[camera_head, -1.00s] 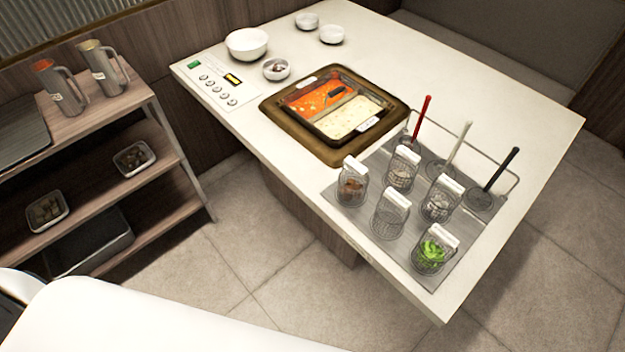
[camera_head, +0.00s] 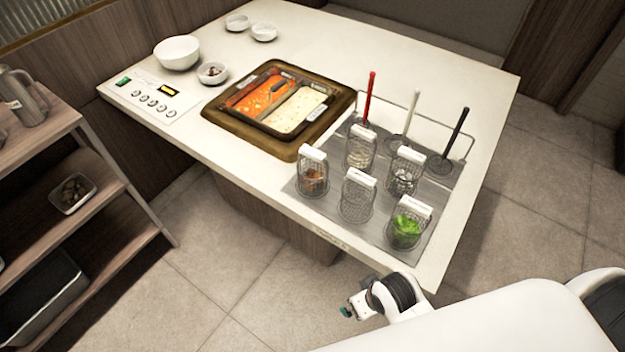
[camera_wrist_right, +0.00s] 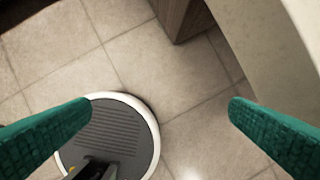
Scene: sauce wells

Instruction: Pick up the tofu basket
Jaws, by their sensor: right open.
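Several wire baskets with white handle tags stand on a grey tray (camera_head: 446,222) at the table's near right. The back middle basket (camera_head: 361,152) and the back right basket (camera_head: 404,178) hold pale pieces; I cannot tell which is tofu. The left basket (camera_head: 312,180) holds brown pieces, the front middle basket (camera_head: 356,201) looks empty or dark, and the front right basket (camera_head: 406,230) holds green leaves. My right gripper (camera_head: 349,309) is below and in front of the table's near edge, apart from the baskets. In the right wrist view its teal fingers (camera_wrist_right: 160,112) are spread and empty. My left gripper is out of view.
Red, white and black ladles (camera_head: 368,97) stand behind the baskets by a wire rail. A two-part hot pot (camera_head: 291,135) sits left of them. Bowls (camera_head: 177,52) stand farther back. A wooden shelf (camera_head: 120,200) stands at left. Floor between shelf and table is clear.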

